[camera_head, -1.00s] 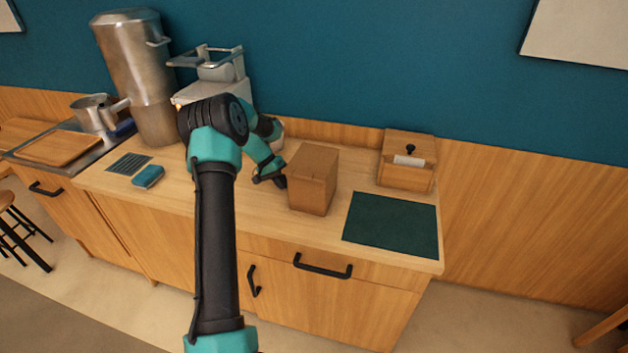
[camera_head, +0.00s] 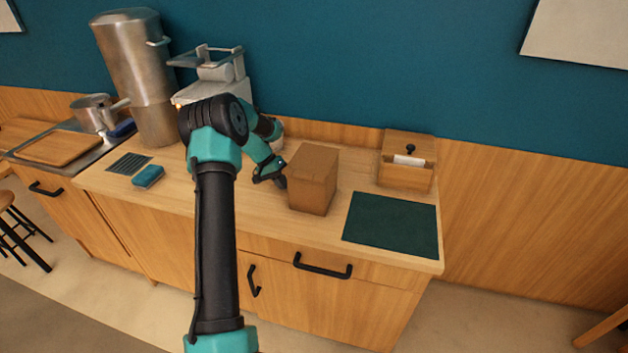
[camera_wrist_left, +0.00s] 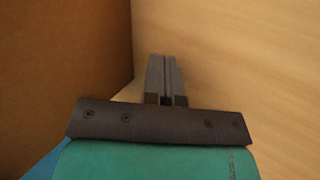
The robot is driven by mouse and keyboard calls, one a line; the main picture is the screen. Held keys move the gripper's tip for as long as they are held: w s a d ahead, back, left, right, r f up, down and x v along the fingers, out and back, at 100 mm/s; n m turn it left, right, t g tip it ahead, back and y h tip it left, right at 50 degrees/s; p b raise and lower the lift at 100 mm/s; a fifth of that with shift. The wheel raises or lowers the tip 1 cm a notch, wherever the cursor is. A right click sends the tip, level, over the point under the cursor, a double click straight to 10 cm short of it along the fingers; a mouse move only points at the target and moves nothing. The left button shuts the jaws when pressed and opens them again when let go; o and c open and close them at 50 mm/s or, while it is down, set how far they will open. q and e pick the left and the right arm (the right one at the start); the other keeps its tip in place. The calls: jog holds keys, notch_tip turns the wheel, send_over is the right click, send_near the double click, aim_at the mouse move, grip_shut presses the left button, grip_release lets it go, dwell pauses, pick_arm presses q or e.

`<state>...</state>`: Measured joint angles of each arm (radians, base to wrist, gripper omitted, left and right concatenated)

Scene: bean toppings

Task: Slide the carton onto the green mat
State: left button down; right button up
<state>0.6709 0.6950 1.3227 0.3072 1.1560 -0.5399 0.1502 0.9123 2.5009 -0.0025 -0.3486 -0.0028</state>
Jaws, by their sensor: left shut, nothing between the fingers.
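The brown carton (camera_head: 313,180) stands upright on the wooden counter, left of the dark green mat (camera_head: 392,224), with a strip of bare counter between them. The mat lies flat and bare near the counter's right end. My left gripper (camera_head: 280,182) is shut and empty, low beside the carton's left side. In the left wrist view the shut fingers (camera_wrist_left: 165,75) point over bare counter, and the carton's side (camera_wrist_left: 65,70) fills the upper left. I cannot tell whether the gripper touches the carton. My right gripper is not in view.
A wooden box with a black knob (camera_head: 406,161) stands behind the mat. A blue sponge (camera_head: 148,176), a dark slatted pad (camera_head: 129,163), a tall steel urn (camera_head: 135,80) and a grey machine (camera_head: 212,82) are to the left. The counter's front edge runs close before the carton.

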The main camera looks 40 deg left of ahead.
aim_at(362, 213)
pick_arm(q)
jog(key=shift+d, duration=0.15)
jog(key=shift+w+d, duration=1.45)
jog(key=shift+d, duration=3.35)
jog(key=shift+w+d, duration=1.45)
jog(key=shift+d, duration=3.35)
jog(key=shift+w+d, duration=1.45)
jog(key=shift+d, duration=3.35)
jog(key=shift+s+a, duration=0.25)
jog(key=shift+a, duration=0.5)
jog(key=shift+s+a, duration=0.2)
jog(key=shift+a, duration=0.55)
jog(key=shift+r, duration=0.1)
